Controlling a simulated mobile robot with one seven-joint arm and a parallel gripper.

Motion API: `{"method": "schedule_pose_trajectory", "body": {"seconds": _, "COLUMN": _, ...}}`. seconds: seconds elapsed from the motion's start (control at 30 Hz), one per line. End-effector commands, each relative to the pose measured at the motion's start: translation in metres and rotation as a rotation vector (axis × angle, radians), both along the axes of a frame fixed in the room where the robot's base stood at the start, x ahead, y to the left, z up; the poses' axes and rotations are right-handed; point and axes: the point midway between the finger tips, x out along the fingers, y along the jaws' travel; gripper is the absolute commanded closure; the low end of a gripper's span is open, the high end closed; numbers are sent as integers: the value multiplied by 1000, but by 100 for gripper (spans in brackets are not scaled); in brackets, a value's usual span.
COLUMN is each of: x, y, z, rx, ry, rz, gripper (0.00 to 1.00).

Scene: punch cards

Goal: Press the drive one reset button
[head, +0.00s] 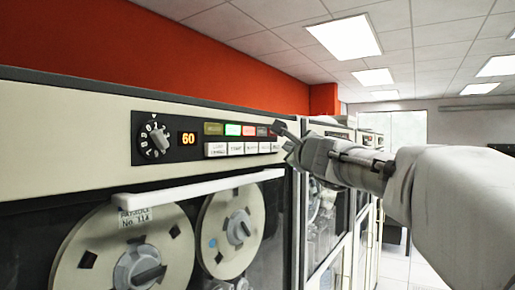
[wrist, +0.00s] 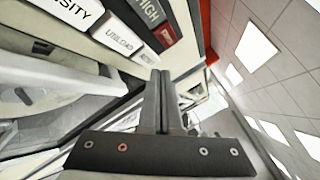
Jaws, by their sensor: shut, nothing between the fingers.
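A tape drive's control panel (head: 200,140) has a row of white labelled buttons (head: 236,149) below coloured indicators. I cannot tell which button reads reset in the head view, as my gripper (head: 280,128) covers part of the row's right end. In the wrist view, a white button with a blurred label (wrist: 150,59) is at the end of the row, beside one that seems to read unload (wrist: 120,39). My gripper (wrist: 160,73) is shut and empty. Its fingertips are close to the end button; I cannot tell whether they touch it.
A round dial (head: 155,140) and an amber display reading 60 (head: 188,139) are at the panel's left. A white bar (head: 200,189) crosses above two tape reels (head: 228,232). More cabinets (head: 362,225) stand to the right, beside an open aisle.

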Motion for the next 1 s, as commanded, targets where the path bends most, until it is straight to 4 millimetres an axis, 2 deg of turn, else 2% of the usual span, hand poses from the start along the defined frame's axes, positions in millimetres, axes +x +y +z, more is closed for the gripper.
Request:
{"method": "schedule_pose_trajectory", "body": {"seconds": 0.3, "x": 5, "y": 7, "z": -1, "rx": 0, "ry": 0, "rz": 1, "gripper": 100}}
{"method": "schedule_pose_trajectory", "body": {"seconds": 1.0, "x": 7, "y": 10, "z": 0, "rx": 0, "ry": 0, "rz": 0, "gripper": 100}}
